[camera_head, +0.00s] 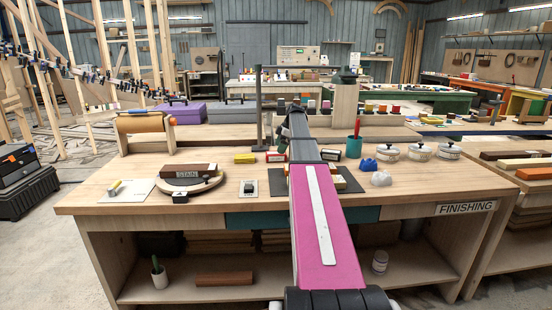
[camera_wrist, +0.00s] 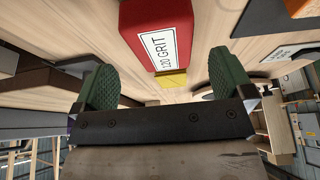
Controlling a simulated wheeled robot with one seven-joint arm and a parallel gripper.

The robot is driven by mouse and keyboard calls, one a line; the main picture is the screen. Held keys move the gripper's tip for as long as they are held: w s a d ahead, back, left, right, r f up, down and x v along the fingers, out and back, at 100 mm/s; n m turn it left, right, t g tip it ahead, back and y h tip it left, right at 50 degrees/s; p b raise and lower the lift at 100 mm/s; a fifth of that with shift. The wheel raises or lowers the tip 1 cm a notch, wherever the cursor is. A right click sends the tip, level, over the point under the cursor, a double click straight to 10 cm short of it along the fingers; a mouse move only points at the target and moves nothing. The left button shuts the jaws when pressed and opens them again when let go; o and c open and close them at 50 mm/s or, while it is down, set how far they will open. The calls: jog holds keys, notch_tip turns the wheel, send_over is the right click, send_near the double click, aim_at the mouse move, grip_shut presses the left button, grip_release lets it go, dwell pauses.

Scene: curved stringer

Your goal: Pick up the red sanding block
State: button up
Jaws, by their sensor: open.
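A red sanding block (camera_wrist: 155,32) with a white "120 GRIT" label lies on the pale wooden bench in the wrist view. It is at the top middle, cut off by the frame edge. My gripper (camera_wrist: 158,78) is open, its two green pads wide apart, with nothing between them. The block appears beyond the pads, roughly in line with the gap, and I see no contact.
On the finishing bench (camera_head: 420,190), left, are a yellow-topped block (camera_head: 245,158) and a curved wooden piece (camera_head: 188,186) under a dark brown block. Right are a green cup (camera_head: 353,147) and white lidded jars (camera_head: 388,153).

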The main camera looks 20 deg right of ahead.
aim_at(276, 155)
jog(key=shift+x, duration=2.65)
jog(key=shift+a, duration=0.15)
jog(key=c, duration=1.2)
jog(key=shift+o, duration=0.2)
jog(key=shift+r, duration=0.1)
jog(key=shift+r, duration=0.55)
notch_tip(276, 155, up, 3)
jog(key=shift+f, duration=0.1)
jog(key=s+a+r, duration=0.5)
jog(key=a+r, duration=0.2)
jog(key=a, duration=0.3)
jog(key=shift+s+a, duration=0.2)
jog(key=shift+s, duration=0.05)
